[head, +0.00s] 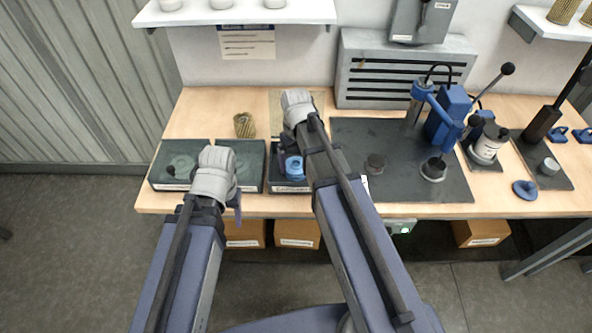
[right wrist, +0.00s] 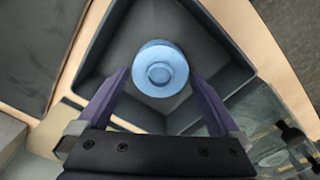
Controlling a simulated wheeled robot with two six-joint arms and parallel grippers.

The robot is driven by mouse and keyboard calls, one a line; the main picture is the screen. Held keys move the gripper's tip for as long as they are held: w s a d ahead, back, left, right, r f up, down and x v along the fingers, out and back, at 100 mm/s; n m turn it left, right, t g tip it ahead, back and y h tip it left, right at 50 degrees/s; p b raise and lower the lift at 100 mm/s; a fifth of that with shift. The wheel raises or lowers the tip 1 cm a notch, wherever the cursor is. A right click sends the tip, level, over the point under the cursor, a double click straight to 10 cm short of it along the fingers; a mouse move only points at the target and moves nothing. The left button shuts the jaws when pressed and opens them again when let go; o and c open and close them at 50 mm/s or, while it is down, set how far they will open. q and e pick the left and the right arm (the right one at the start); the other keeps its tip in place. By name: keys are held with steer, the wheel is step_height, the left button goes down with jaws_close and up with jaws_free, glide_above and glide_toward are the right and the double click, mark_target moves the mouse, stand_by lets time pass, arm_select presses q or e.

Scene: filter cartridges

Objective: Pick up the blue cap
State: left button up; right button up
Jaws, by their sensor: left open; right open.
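The blue cap (right wrist: 160,68) is round with a raised centre. It sits in a dark open bin (right wrist: 232,62) in the right wrist view. In the head view, the cap (head: 294,166) shows partly beside my right arm, in the labelled bin (head: 289,188) near the front of the table. My right gripper (right wrist: 160,78) is open, with one finger on each side of the cap in the picture. I cannot tell whether the fingers touch it. My left gripper (head: 237,207) is open and empty, at the table's front edge to the left of the bin.
Dark green trays (head: 250,160) stand left of the bin, with a ribbed tan cartridge (head: 244,125) behind them. A dark mat (head: 385,135) with a blue lever press (head: 447,120) lies to the right. A grey vented box (head: 400,75) stands at the back.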

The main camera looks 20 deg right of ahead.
steer(key=c, duration=1)
arm_select(q)
steer(key=shift+r, duration=0.15)
arm_select(e)
steer(key=shift+r, duration=0.1)
